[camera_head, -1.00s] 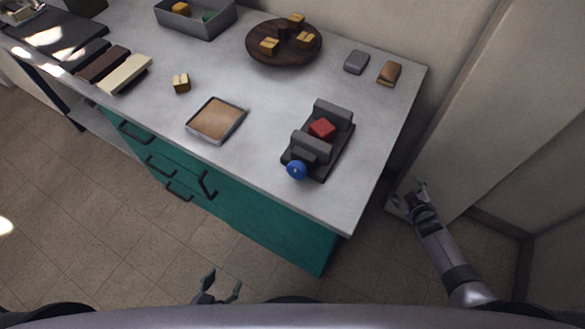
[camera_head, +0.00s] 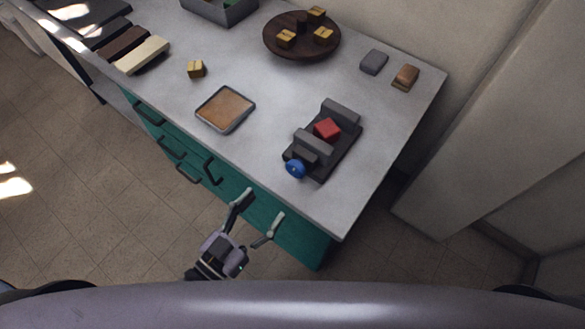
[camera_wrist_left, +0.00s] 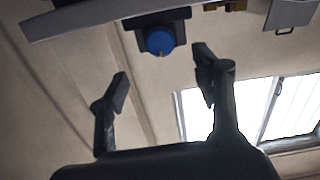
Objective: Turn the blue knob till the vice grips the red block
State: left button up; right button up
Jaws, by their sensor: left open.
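The dark grey vice (camera_head: 322,146) stands on the bench near its front right corner. The red block (camera_head: 327,129) sits between its two jaws; I cannot tell whether both jaws touch it. The blue knob (camera_head: 295,169) is at the vice's near end, facing the front edge. It also shows at the top of the left wrist view (camera_wrist_left: 160,41), beyond the fingertips. My left gripper (camera_head: 258,212) is open and empty, in front of the bench and apart from the knob; its two fingers show in the left wrist view (camera_wrist_left: 162,72). My right gripper is out of view.
The bench top (camera_head: 260,150) is clear around the vice. A square tray (camera_head: 225,109) lies left of it. A round board with small blocks (camera_head: 302,50), a grey block (camera_head: 374,62) and a brown block (camera_head: 405,77) lie farther back. Drawer handles (camera_head: 212,172) stick out in front.

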aim_at(293, 173)
pick_arm(q)
jog(key=p+x, duration=0.1)
jog(key=x, duration=1)
jog(key=shift+w+p, duration=0.1)
jog(key=shift+p, duration=0.2)
jog(key=shift+c, duration=0.3)
jog(key=c, duration=1.1)
